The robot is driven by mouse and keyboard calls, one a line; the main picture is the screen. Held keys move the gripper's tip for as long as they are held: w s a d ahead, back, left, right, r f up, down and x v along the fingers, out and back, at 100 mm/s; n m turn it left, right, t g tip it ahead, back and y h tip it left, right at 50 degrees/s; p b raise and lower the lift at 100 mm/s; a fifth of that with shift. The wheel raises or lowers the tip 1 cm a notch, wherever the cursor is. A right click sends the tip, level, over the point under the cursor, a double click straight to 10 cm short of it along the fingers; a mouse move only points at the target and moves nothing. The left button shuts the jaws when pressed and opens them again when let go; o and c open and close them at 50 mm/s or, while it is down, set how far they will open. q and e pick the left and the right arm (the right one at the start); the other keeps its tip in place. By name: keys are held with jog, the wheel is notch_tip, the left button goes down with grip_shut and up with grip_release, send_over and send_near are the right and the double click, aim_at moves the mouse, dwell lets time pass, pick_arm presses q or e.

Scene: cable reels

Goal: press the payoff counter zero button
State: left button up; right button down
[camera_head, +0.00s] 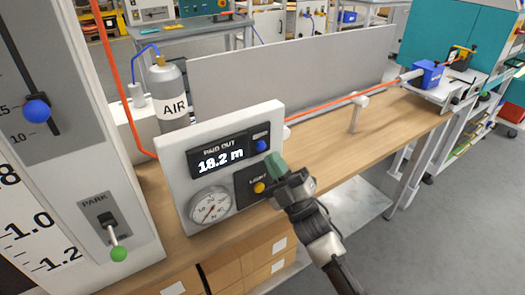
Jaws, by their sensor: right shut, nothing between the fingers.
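The payoff counter is a white panel (172,150) on the wooden bench, with a dark display (220,158) that appears to read "PAID OUT 18.2 m". A small blue button (261,145) sits at the display's right end, under a label too small to read. My right gripper (272,160) is shut and empty. Its green tips show just below and right of the blue button; I cannot tell whether they touch the panel. My left gripper is not in view.
A yellow button (259,187) marked "LIGHT" is left of my right gripper, and a round gauge (210,208) is lower left. A grey "AIR" cylinder (171,85) stands behind. An orange cable (335,104) runs along the bench (385,128). A green-knobbed PARK lever (119,254) is at left.

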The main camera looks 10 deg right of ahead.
jog(key=shift+w+a, duration=0.25)
jog(key=shift+w, duration=0.35)
jog(key=shift+w, duration=0.15)
dwell(1.6)
jog(key=shift+w+a+b, duration=0.15)
jog(key=shift+w+b, duration=0.1)
jog(key=shift+b, duration=0.1)
jog(key=shift+w+a, duration=0.15)
jog(key=shift+w, duration=0.25)
dwell(0.5)
jog(key=shift+s, duration=0.15)
jog(key=shift+s+d, duration=0.3)
jog(key=shift+s, duration=0.35)
